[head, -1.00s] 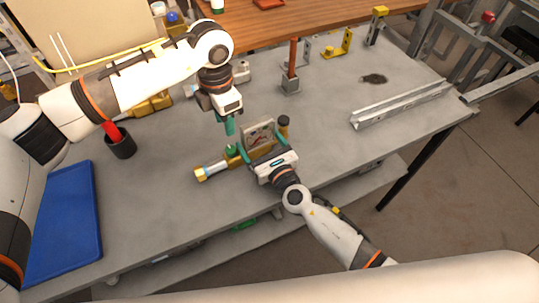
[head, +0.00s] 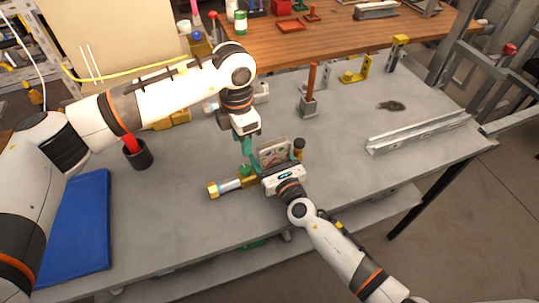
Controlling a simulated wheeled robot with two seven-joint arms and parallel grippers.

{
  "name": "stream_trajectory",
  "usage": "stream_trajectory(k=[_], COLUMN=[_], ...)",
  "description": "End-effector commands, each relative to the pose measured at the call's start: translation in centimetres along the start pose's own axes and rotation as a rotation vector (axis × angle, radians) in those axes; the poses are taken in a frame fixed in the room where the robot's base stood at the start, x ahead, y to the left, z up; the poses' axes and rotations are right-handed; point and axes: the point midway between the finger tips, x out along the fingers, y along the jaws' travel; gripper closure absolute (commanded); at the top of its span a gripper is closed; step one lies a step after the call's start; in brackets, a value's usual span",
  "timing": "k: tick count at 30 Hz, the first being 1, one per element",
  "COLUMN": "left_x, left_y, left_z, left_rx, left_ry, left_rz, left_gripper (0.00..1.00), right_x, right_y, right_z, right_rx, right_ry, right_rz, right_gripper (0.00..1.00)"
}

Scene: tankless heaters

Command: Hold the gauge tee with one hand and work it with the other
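The gauge tee (head: 229,185) lies on the grey bench in the head view. It shows a brass end at the left, a silver tube, a brass body and a green knob (head: 245,170). My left gripper (head: 248,154) points down just above the green knob, its teal fingers close together; any contact is not clear. My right gripper (head: 276,169) comes from the front right and sits at the right end of the tee. Its fingers are partly hidden by its own body, so its hold on the tee cannot be made out.
A small framed panel (head: 273,153) and a dark-topped brass piece (head: 298,149) stand just behind my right gripper. A red-handled tool in a grey block (head: 309,103), a metal channel (head: 420,131) and a black cup (head: 139,155) stand farther off. A blue mat (head: 85,230) lies at left.

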Motion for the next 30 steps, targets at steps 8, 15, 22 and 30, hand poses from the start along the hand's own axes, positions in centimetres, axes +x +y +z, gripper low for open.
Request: stream_trajectory(k=[8,15,22,30], left_x=[-1.5,-0.3,4.2,8.7], left_y=[0.0,0.0,0.1,0.0], left_z=[0.0,0.1,0.1,0.1], left_rx=[0.194,0.264,0.262,0.262], left_ry=[0.001,-0.001,-0.002,-0.001], left_rz=[-0.001,0.003,0.004,0.002], left_gripper=[0.51,0.51,0.51,0.51], right_x=[0.0,0.0,0.0,0.0], right_y=[0.0,0.0,0.0,0.0], right_z=[0.0,0.1,0.1,0.1], right_rx=[0.000,0.000,-0.001,-0.001], right_ry=[-0.001,-0.001,-0.001,-0.001], right_rz=[0.000,0.000,0.000,0.000], right_gripper=[0.70,0.70,0.70,0.70])
